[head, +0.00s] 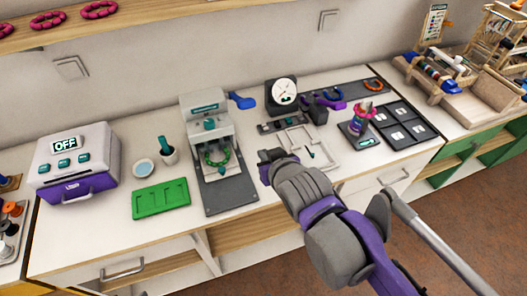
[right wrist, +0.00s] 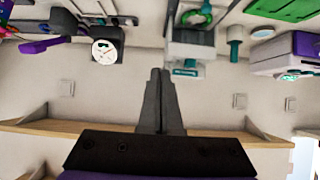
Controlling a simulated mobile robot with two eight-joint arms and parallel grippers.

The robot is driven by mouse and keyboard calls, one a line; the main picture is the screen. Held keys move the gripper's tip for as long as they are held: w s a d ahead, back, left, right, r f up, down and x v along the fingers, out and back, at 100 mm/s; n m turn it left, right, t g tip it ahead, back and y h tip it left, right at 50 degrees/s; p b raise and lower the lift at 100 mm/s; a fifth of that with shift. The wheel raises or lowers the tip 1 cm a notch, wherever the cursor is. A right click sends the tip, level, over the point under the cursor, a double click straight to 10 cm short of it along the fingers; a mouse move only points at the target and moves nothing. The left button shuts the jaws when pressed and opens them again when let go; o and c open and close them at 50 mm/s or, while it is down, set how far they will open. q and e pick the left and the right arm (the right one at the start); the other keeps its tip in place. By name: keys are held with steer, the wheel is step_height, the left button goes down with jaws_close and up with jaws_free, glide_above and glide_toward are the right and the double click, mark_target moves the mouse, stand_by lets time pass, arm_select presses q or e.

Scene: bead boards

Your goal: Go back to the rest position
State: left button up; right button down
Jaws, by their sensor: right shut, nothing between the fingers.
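My right gripper (head: 272,157) reaches over the front middle of the workbench in the head view, on its purple and grey arm. In the right wrist view its two dark fingers (right wrist: 160,75) lie together, with nothing between them. It hangs beside the grey press machine (head: 209,135) and partly covers the pale tray (head: 322,137) with dividers. My left gripper is not in view.
A shelf (head: 70,32) runs above on the wall. The brown floor is clear at right.

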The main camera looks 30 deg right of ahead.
stand_by(0.4)
steer(key=s+a+f+n+g+y+p, duration=0.2)
steer(key=s+a+f+g, duration=0.3)
steer(key=f, duration=0.5)
steer(key=s+a+p, duration=0.1)
steer(key=s+a, duration=0.1)
steer(key=s, duration=0.1)
steer(key=shift+s+f+n+g+y, duration=0.25)
steer(key=shift+f+n+g+y, duration=0.05)
steer(key=shift+f, duration=0.05)
